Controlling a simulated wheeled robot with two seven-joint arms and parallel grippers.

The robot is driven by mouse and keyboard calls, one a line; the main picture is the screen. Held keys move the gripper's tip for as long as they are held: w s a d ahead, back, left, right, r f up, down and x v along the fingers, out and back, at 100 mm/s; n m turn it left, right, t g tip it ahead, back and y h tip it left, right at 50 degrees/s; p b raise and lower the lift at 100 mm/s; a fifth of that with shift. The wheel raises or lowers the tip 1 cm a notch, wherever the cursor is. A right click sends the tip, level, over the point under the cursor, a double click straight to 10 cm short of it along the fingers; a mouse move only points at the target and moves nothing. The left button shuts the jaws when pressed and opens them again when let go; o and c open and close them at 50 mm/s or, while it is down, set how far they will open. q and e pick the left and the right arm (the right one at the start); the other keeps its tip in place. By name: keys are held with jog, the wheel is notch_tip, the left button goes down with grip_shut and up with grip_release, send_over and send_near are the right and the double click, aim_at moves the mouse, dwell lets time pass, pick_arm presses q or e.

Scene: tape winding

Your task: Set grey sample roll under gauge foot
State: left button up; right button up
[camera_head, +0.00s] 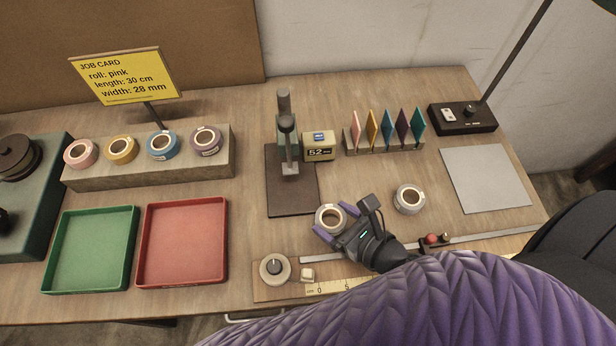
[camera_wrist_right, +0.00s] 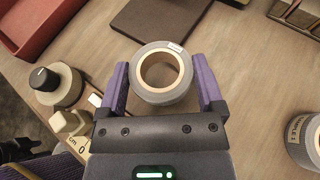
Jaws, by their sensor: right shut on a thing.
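A grey tape roll (camera_head: 331,217) with a tan core sits between the purple fingers of my right gripper (camera_head: 335,219); it also shows in the right wrist view (camera_wrist_right: 163,74). The gripper is shut on the roll's sides, in front of the gauge's dark base plate (camera_head: 291,201). I cannot tell whether the roll is lifted off the table. The gauge (camera_head: 287,125) stands upright at the back of its plate, its foot (camera_head: 289,168) above bare plate. A second grey roll (camera_head: 409,198) lies to the right, a partly legible label showing in the wrist view (camera_wrist_right: 304,142). My left gripper is out of view.
A display box (camera_head: 319,153) reading 52 stands right of the gauge. Coloured cards (camera_head: 388,130) stand behind. Red (camera_head: 184,275) and green (camera_head: 90,280) trays lie left. A ruler board with a knob (camera_head: 274,267) lies in front. A grey sheet (camera_head: 486,180) lies right.

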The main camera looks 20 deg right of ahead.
aim_at(296, 194)
jog(key=w+a, duration=0.1)
jog(key=w, duration=0.1)
jog(key=w+p, duration=0.1)
jog(key=w, duration=0.1)
jog(key=w+a, duration=0.1)
jog(key=w, duration=0.2)
jog(key=shift+a, duration=0.35)
jog(key=w, duration=0.1)
jog(key=w+a, duration=0.1)
jog(key=w, duration=0.1)
jog(key=shift+w+a+p, duration=0.15)
jog(key=shift+p, duration=0.2)
notch_tip(296, 194, down, 2)
jog(key=shift+b, duration=1)
jog(key=shift+r, duration=0.15)
jog(key=o, duration=0.8)
jog(key=shift+o, duration=0.7)
jog(key=p+v, duration=0.1)
jog(key=v, duration=1)
jog(key=shift+p, duration=0.4)
jog(key=shift+s+d+r, duration=0.25)
jog(key=shift+s+d, duration=0.05)
jog(key=shift+s, duration=0.25)
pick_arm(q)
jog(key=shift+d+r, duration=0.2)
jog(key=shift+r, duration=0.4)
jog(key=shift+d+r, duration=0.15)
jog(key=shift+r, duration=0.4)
